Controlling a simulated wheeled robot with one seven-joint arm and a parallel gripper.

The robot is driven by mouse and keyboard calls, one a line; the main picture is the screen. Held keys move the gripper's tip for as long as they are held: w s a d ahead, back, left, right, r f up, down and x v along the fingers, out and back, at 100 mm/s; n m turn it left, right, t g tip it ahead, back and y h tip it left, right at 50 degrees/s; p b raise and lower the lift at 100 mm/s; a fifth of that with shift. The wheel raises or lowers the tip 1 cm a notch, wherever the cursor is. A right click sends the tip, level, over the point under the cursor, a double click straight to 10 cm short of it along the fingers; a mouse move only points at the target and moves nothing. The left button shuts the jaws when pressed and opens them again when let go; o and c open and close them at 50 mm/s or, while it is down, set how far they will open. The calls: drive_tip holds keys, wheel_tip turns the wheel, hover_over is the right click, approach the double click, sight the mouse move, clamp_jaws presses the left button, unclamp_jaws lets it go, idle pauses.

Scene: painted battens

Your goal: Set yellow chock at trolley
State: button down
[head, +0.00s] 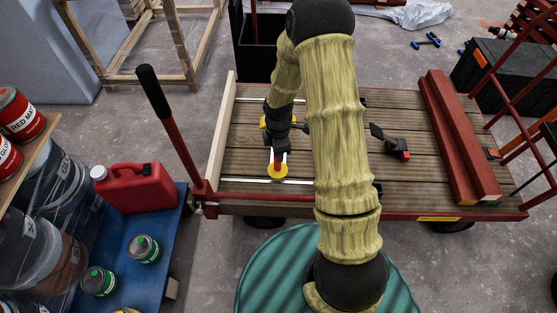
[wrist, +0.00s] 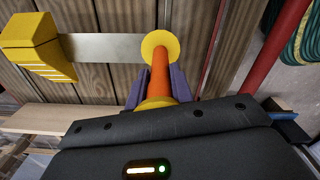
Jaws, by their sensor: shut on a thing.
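The yellow chock (wrist: 32,45) is a yellow wedge joined by a flat metal strip to a yellow disc, from which an orange handle rises. My gripper (wrist: 161,88) is shut on the handle, with a purple finger on each side. In the head view, my gripper (head: 279,152) points down over the left part of the trolley's plank deck (head: 250,145), with the yellow disc (head: 277,171) below it. My arm hides much of the deck's middle. I cannot tell whether the chock touches the deck.
Red battens (head: 455,130) lie on the deck's right side. A black and red clamp-like piece (head: 398,148) sits right of my arm. The trolley's red handle (head: 170,125) rises at the left. A red can (head: 135,187) and paint tins stand on a blue surface (head: 165,235) at left.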

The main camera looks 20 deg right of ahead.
drive_tip(key=shift+f+b, duration=1.25)
drive_tip(key=shift+f, duration=1.35)
drive_tip(key=c, duration=1.2)
unclamp_jaws()
drive_tip(key=shift+c, duration=0.2)
wheel_tip(320, 180, up, 12)
drive_tip(key=p, duration=0.6)
